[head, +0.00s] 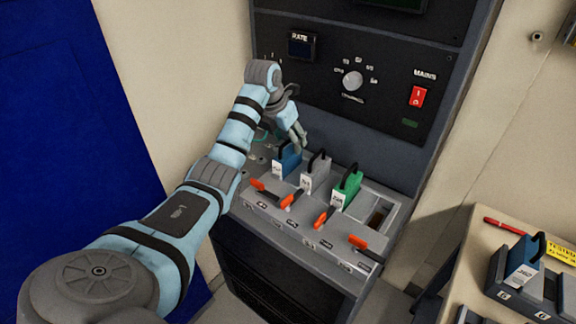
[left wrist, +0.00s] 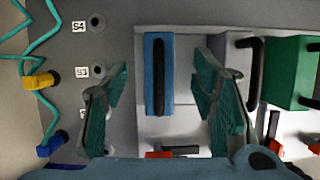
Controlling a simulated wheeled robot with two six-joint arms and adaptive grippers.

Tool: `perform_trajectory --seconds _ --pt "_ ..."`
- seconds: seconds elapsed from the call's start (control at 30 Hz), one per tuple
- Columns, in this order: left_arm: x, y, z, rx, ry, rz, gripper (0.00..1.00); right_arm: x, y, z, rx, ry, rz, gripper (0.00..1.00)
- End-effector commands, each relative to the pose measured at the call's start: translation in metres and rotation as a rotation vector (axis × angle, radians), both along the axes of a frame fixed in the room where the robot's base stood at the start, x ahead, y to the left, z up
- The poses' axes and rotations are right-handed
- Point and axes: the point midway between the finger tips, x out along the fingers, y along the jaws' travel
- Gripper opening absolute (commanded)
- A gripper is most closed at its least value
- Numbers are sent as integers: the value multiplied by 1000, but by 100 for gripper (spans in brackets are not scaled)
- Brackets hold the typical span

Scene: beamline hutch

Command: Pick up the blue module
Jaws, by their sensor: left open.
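A blue module (head: 288,163) with a black handle and a white label sits at the left end of a row of modules in the grey sloped panel. My left gripper (head: 297,137) is open and empty just above and behind it. In the left wrist view the blue module (left wrist: 152,88) shows between the two spread green-padded fingers (left wrist: 161,72), with a gap on each side. The left finger is farther from it than it is wide. My right gripper is not in view.
A grey module (head: 315,174) and a green module (head: 347,187) stand close on the right, beside an empty slot (head: 378,216). Orange-red levers (head: 325,216) line the front. Teal cables (left wrist: 42,105) hang at left. Another blue module (head: 524,262) stands on the right-hand table.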

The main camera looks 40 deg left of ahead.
Motion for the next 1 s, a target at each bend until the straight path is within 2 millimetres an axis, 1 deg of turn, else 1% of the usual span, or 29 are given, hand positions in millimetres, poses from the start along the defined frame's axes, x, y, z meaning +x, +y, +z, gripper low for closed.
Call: perform_trajectory --seconds 0.13,0.23,0.33,0.47,0.5,0.67,0.8,0.83,1.0 --pt "4 1 -28 -2 4 -1 52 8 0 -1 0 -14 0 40" --pt "11 1 -44 -2 1 0 52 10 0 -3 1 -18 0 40" --pt "13 2 -49 0 0 0 52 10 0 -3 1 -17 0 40" --pt "14 2 -49 0 -1 -1 52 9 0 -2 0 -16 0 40" --pt "14 2 -49 0 -1 -1 51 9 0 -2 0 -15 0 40" --pt "13 2 -49 0 -1 0 25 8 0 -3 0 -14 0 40" --pt "14 2 -48 0 -1 0 3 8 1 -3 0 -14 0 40" --pt "14 2 -48 0 -1 0 0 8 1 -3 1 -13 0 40" --pt "14 2 -48 0 -2 -1 0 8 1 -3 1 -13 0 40"
